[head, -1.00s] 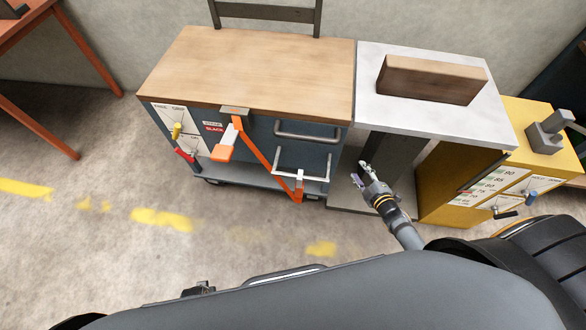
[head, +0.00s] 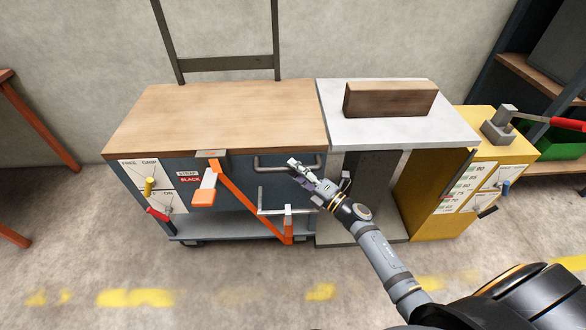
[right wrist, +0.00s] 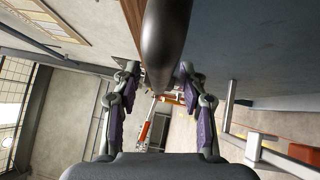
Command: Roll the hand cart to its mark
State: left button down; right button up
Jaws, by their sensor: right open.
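The hand cart looks to be the blue-grey cabinet on casters with a wooden top (head: 215,115). Its front carries a grey bar handle (head: 270,163), a lower bracket and an orange strap (head: 245,205). My right gripper (head: 298,168) is open at the right end of the bar handle. In the right wrist view, a dark rounded bar (right wrist: 166,45) lies between the open fingers (right wrist: 157,85), with no clear grip on it. Worn yellow floor paint (head: 135,298) shows in front; I cannot tell which patch is the mark. My left gripper is out of view.
A pale-topped stand (head: 395,132) holding a brown block (head: 390,99) stands close on the cart's right. A yellow cabinet (head: 455,190) is beyond it. An orange frame (head: 35,125) is at the left. The floor in front is clear.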

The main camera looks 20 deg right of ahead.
jog(key=shift+w+a+r, duration=0.1)
jog(key=shift+w+a, duration=0.2)
jog(key=shift+w, duration=0.25)
jog(key=shift+c, duration=0.4)
grip_shut()
